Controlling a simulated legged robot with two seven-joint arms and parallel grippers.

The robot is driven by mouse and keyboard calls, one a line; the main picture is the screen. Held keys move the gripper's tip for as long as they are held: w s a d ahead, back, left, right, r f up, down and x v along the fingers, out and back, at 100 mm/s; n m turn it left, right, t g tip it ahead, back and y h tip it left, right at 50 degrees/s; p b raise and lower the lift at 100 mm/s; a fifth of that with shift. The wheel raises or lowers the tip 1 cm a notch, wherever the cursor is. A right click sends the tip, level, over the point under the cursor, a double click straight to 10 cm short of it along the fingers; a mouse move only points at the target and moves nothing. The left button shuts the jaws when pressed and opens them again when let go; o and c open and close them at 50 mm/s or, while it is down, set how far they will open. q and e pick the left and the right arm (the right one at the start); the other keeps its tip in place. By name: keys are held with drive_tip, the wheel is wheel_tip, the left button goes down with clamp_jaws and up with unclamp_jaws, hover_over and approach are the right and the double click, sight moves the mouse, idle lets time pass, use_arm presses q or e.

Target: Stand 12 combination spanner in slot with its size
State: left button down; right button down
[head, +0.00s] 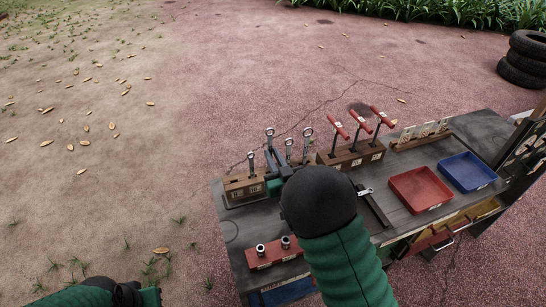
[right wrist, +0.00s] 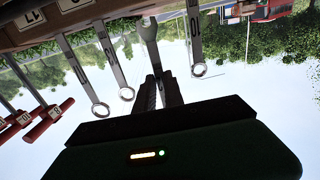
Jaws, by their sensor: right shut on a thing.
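A wooden spanner rack (head: 240,192) stands at the table's left end, with several spanners upright in and behind my right gripper's area. My right gripper (head: 274,172) is beside the rack, partly hidden by my own forearm. In the right wrist view, which is upside down, its jaws (right wrist: 160,92) are shut on a steel spanner (right wrist: 149,38). This spanner's open end is at the rack's edge; I cannot read its size or tell how deep it sits. A spanner marked 10 (right wrist: 195,38) hangs beside it. My left gripper (head: 128,294) shows only partly at the bottom left.
A wooden block (head: 350,157) holds three red-handled tools. A red tray (head: 420,188) and a blue tray (head: 466,172) lie to the right. A red block (head: 272,254) with sockets is at the front. Another rack spanner (right wrist: 115,62) stands close to my right jaws.

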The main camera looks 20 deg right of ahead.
drive_tip(key=shift+f, duration=0.1)
idle(0.8)
drive_tip(key=shift+f+b, duration=0.35)
drive_tip(key=shift+b, duration=0.15)
drive_tip(key=shift+f+b, duration=2.25)
drive_tip(key=shift+f, duration=0.25)
drive_tip(key=c, duration=1.4)
unclamp_jaws()
drive_tip(key=shift+o, duration=0.2)
drive_tip(key=shift+r, duration=0.1)
